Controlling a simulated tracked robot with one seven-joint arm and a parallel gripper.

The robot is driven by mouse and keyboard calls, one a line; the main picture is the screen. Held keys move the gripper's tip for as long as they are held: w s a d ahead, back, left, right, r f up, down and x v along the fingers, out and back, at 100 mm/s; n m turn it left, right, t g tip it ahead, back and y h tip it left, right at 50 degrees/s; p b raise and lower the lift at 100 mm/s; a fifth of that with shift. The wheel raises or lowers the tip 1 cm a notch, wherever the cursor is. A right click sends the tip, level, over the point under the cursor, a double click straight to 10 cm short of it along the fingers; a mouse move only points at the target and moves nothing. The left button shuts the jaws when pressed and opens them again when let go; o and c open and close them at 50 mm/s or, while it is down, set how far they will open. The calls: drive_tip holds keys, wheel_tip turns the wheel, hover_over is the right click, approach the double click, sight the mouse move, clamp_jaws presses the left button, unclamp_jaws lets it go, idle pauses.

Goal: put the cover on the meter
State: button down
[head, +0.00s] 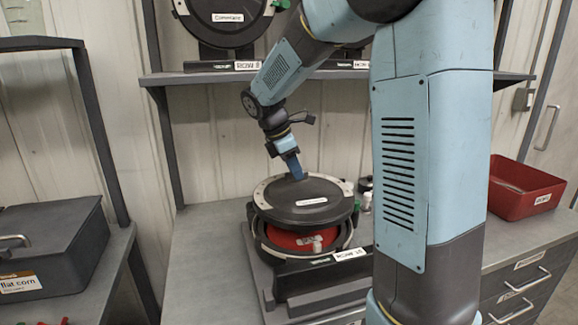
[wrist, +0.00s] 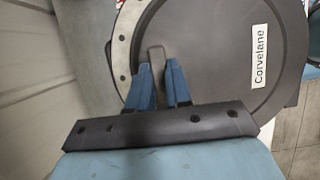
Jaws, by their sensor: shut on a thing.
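The cover (head: 313,210) is a dark round disc with a pale rim part and a white label. In the head view it is over the meter (head: 315,262), tilted slightly, with a gap at the front showing the red disc (head: 290,238) inside. My gripper (head: 295,176) is above the cover's back left part. In the wrist view my gripper (wrist: 160,88) is shut on the grey tab of the cover (wrist: 215,50), whose label reads Corvelane. Whether the cover touches the meter at the back is hidden.
A red bin (head: 522,188) stands on the bench at right. A dark case (head: 55,245) sits on the left bench. Another round unit (head: 222,22) is on the shelf above. Small items (head: 365,190) stand right of the meter. The bench left of the meter (head: 205,250) is clear.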

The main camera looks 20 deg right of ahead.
sight(292, 181)
drive_tip(key=shift+a+f, duration=0.2)
drive_tip(key=shift+f, duration=2.05)
drive_tip(key=shift+s+d, duration=0.1)
drive_tip(key=shift+f, duration=1)
idle(1.7)
drive_tip(key=c, duration=1)
unclamp_jaws()
drive_tip(key=shift+c, duration=0.3)
